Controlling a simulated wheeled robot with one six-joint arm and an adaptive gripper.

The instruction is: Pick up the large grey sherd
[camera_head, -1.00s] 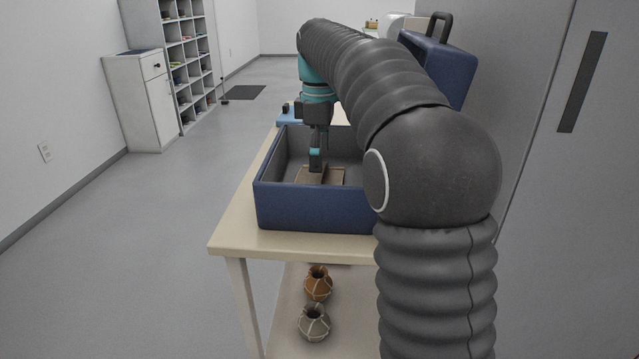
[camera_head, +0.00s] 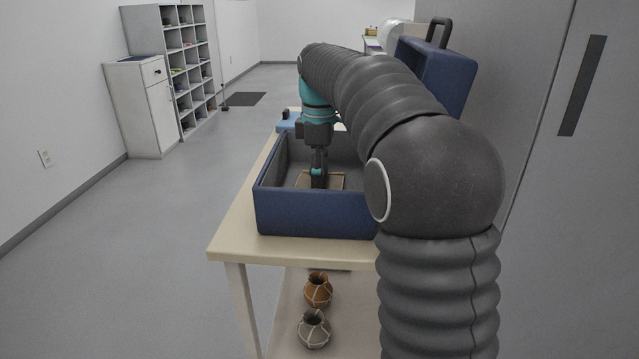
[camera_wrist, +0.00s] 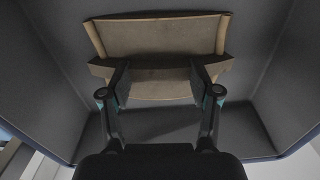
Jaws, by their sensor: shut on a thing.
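My gripper (camera_wrist: 160,88) is shut on a grey-brown sherd (camera_wrist: 160,74) inside the blue case (camera_head: 312,214). The finger pads press on the near part of this sherd from left and right, and its wider ends reach out past them. A second curved, tan-edged sherd (camera_wrist: 155,37) lies just beyond it in the wrist view. I cannot tell whether the two touch. In the head view my gripper (camera_head: 318,184) points straight down into the case, and the sherds show only as a small tan patch behind the front wall.
The case stands open on a cream table (camera_head: 232,240), its dark walls close around my gripper. Two jars, one orange (camera_head: 318,291) and one grey (camera_head: 313,330), stand on the shelf below. A grey door (camera_head: 545,200) is at right; the floor at left is clear.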

